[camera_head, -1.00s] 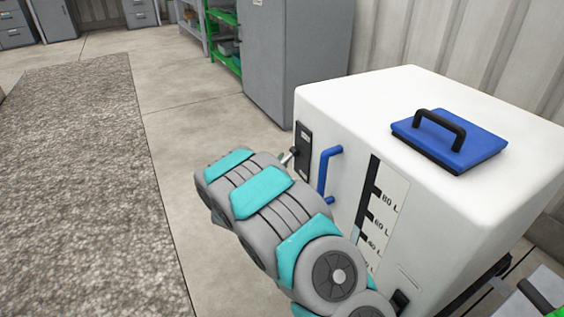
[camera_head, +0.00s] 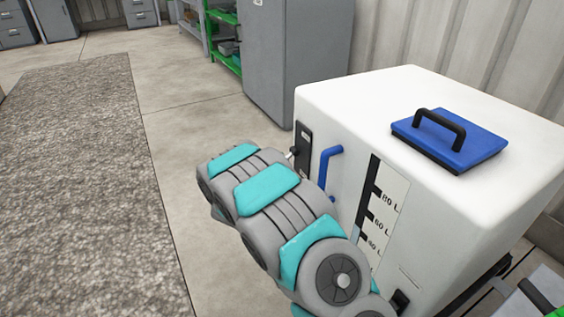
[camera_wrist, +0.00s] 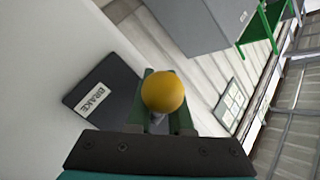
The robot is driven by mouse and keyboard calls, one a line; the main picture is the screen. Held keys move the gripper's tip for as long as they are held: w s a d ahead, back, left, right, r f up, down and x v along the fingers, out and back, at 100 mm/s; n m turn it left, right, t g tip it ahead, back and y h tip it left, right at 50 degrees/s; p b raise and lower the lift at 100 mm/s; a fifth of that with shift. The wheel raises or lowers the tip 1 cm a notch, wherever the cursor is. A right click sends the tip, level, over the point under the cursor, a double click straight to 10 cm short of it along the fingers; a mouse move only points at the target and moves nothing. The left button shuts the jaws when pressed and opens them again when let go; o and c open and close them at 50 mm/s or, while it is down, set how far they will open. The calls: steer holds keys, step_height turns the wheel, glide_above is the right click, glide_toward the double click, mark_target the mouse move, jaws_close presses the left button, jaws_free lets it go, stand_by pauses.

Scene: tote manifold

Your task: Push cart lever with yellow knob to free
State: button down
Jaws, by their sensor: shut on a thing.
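The yellow knob (camera_wrist: 163,91) of the cart lever sits between the fingers of my gripper (camera_wrist: 160,105) in the wrist view. My gripper is shut on it. The dark plate marked BRAKE (camera_wrist: 103,92) is on the cart's white wall, just left of the knob. In the head view, the white cart tank (camera_head: 410,95) stands at the right. The dark lever plate (camera_head: 303,148) is on its side wall, with my arm in front. The knob and fingertips are hidden there behind my arm. Which lever position is marked free cannot be read.
A blue handle (camera_head: 325,165) sticks out of the cart wall close to my arm. A blue lid (camera_head: 450,140) with a black handle lies on top. A grey cabinet (camera_head: 295,60) and a green shelf (camera_head: 222,40) stand behind.

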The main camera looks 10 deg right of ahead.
step_height(320, 180, up, 6)
steer(key=a+m+g+y+p, duration=0.1)
steer(key=m+g+y+p, duration=0.5)
steer(key=p, duration=0.6)
steer(key=shift+s+y, duration=0.15)
steer(key=shift+y, duration=0.95)
steer(key=shift+a+f, duration=0.1)
steer(key=c, duration=0.8)
jaws_free()
steer(key=shift+c, duration=0.2)
steer(key=v, duration=0.7)
steer(key=shift+s+r+p, duration=0.25)
steer(key=shift+r+p, duration=0.1)
